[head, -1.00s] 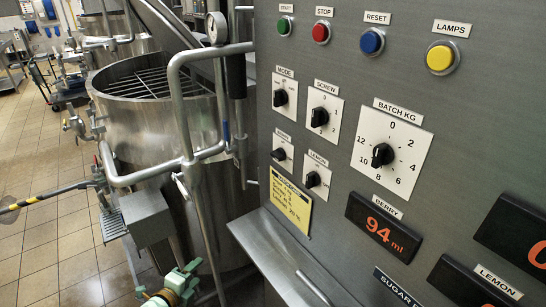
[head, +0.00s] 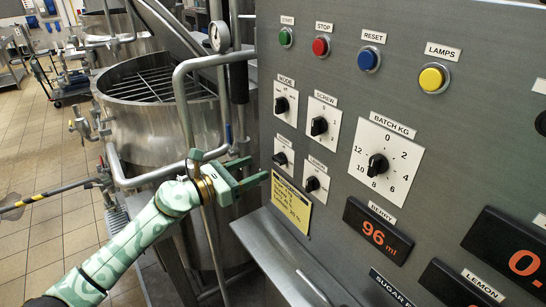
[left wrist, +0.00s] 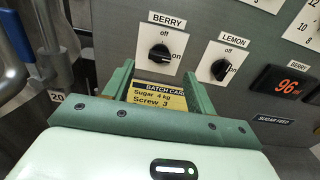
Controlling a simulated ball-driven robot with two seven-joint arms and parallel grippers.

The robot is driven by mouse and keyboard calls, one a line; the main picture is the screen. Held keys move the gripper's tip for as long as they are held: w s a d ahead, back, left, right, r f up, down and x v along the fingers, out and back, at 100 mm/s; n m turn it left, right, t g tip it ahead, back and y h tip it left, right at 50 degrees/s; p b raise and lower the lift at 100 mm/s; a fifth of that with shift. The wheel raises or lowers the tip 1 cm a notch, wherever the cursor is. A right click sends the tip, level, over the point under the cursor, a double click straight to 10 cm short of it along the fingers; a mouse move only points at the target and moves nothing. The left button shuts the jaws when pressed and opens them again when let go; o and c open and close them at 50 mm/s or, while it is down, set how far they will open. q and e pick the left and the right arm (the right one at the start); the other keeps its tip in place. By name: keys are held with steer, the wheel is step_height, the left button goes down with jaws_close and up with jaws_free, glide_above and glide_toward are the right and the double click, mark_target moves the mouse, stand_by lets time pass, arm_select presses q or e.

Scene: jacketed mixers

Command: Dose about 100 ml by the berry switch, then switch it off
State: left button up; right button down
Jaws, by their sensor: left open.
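The berry switch (head: 281,159) is a black knob on a white plate, low on the left of the grey panel. In the left wrist view the berry switch (left wrist: 158,54) has "off" above and "on" at its right; I cannot clearly tell where its pointer stands. The berry display (head: 378,231) reads 96 ml in orange. My left gripper (head: 259,168) is open and empty, its green fingers pointing at the panel just left of and below the berry switch. In the left wrist view the fingers (left wrist: 157,75) end below the knob, apart from it. My right gripper is out of view.
The lemon switch (head: 312,184) sits right of and below the berry switch. A yellow batch card (head: 292,205) hangs under them. A steel pipe (head: 185,105) and a jacketed vessel (head: 150,125) stand left of the panel. A steel ledge (head: 290,262) juts out below.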

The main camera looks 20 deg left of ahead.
mark_target(275, 160)
arm_select(q)
steer(key=x, duration=0.7)
steer(key=shift+w, duration=0.1)
steer(key=c, duration=1)
